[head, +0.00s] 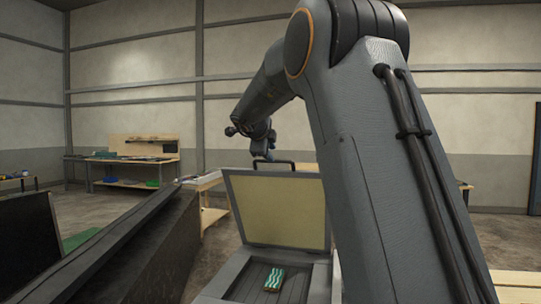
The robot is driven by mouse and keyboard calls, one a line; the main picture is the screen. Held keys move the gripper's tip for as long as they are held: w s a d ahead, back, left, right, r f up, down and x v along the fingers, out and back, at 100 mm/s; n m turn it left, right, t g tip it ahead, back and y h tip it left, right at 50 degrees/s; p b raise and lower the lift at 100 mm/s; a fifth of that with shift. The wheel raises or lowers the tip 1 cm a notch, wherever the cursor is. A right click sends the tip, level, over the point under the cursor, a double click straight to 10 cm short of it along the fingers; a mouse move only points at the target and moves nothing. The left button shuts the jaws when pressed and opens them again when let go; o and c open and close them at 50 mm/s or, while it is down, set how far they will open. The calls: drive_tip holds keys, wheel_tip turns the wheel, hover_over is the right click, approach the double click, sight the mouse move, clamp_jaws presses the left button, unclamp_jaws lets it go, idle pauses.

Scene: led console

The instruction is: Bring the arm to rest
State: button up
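My grey arm rises on the right of the head view and bends over toward the left. My gripper (264,155) hangs at its far end, just above the top edge of a raised pale yellow lid (275,208). It is small and dark there, so I cannot tell whether its fingers are open or shut, or whether it touches the black handle (273,163) on the lid. Below the lid is an open grey box (236,288). A green and white striped block (273,279) lies inside it. My arm hides the box's right side.
A long dark grey ledge (150,245) runs along the left of the box. A dark panel (28,235) stands at far left. Wooden workbenches (130,160) with tools and bins stand by the back wall. Open floor lies between.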

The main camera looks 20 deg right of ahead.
idle(0.3)
drive_tip(key=s+a+f+n+y+b, duration=0.2)
drive_tip(key=s+a+f+n+y, duration=0.15)
drive_tip(key=a+f+n, duration=0.4)
drive_tip(key=s+a+f+n+y+b, duration=0.2)
drive_tip(key=s+a+f+n, duration=0.25)
drive_tip(key=f, duration=0.65)
drive_tip(key=s+a+f+n+y+b, duration=0.25)
drive_tip(key=a+f+n, duration=0.3)
drive_tip(key=f, duration=0.35)
drive_tip(key=s+a+f+n+g, duration=0.1)
drive_tip(key=s+f+n+g, duration=0.1)
drive_tip(key=s+f, duration=0.5)
drive_tip(key=s+a+f+n+g+b, duration=0.1)
drive_tip(key=s+f+n+g, duration=0.2)
drive_tip(key=s, duration=1)
drive_tip(key=s+a+f+n+g+b, duration=0.1)
drive_tip(key=s+f+n+g, duration=0.2)
drive_tip(key=s+f, duration=0.7)
drive_tip(key=shift+f, duration=0.3)
drive_tip(key=shift+w+a, duration=0.1)
